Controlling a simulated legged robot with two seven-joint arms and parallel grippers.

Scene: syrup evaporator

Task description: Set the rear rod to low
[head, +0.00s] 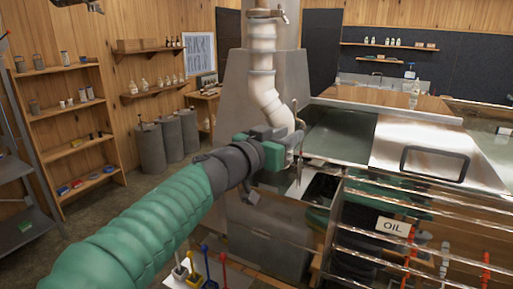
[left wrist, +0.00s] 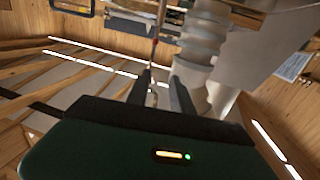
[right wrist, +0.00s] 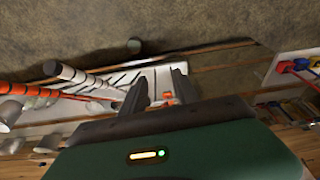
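My left gripper (head: 290,137) is beside the steel stack base, at a thin upright metal rod (head: 296,116). In the left wrist view, the fingers of this gripper (left wrist: 160,84) are apart, with a thin rod with a red part (left wrist: 155,48) running down toward the gap. I cannot tell whether they touch it, nor read a low mark.
A steel pan with a handled lid (head: 425,145) is at right. Coloured scoops (head: 208,270) stand low in the middle. Shelves (head: 70,110) line the left wall.

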